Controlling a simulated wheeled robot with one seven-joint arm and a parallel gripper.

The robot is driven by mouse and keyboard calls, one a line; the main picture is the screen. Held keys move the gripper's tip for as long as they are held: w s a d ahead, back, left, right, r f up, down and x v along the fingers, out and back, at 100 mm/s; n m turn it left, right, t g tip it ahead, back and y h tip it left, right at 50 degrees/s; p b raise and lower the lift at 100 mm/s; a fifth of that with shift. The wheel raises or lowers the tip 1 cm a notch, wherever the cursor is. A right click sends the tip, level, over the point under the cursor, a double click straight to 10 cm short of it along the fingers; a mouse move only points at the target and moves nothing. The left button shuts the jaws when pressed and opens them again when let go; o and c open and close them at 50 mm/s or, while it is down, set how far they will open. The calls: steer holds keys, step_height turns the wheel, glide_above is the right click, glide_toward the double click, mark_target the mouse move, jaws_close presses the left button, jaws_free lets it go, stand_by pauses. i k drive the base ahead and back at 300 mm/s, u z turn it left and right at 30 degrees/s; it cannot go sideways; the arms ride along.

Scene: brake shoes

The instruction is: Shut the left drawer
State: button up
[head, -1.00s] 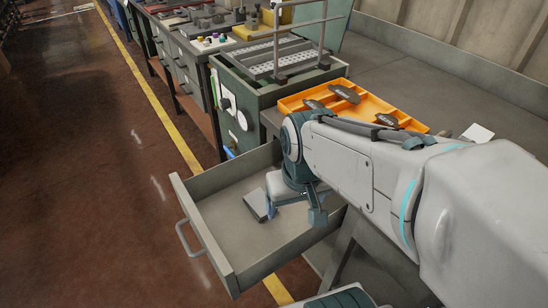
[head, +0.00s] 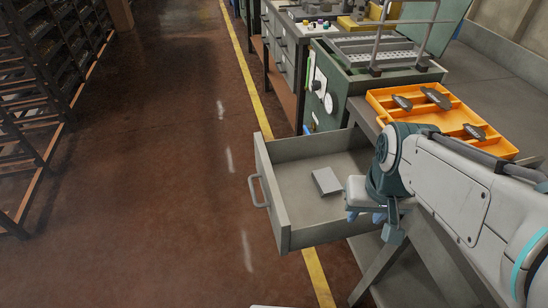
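The drawer (head: 283,238) is pulled well out from under the workbench, with its grey front and bar handle (head: 259,192) facing the aisle on the left. A small light grey block (head: 326,181) lies on the drawer floor. My gripper (head: 378,224) hangs at the right part of the drawer, near its side wall, right of the block. My wrist and arm cover part of it, so its fingers are hard to make out, and I cannot tell whether it touches the drawer.
An orange tray (head: 458,119) with several dark brake shoes (head: 436,98) sits on the bench above the drawer. A green machine (head: 356,88) stands behind. Shelving (head: 40,95) is at far left. The brown floor (head: 170,190) between is clear.

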mark_target(300, 219)
steer(key=k, duration=0.75)
steer(key=u, duration=1.1)
steer(key=i, duration=1.1)
steer(key=z, duration=1.75)
steer(key=k, duration=0.6)
steer(key=u, duration=0.65)
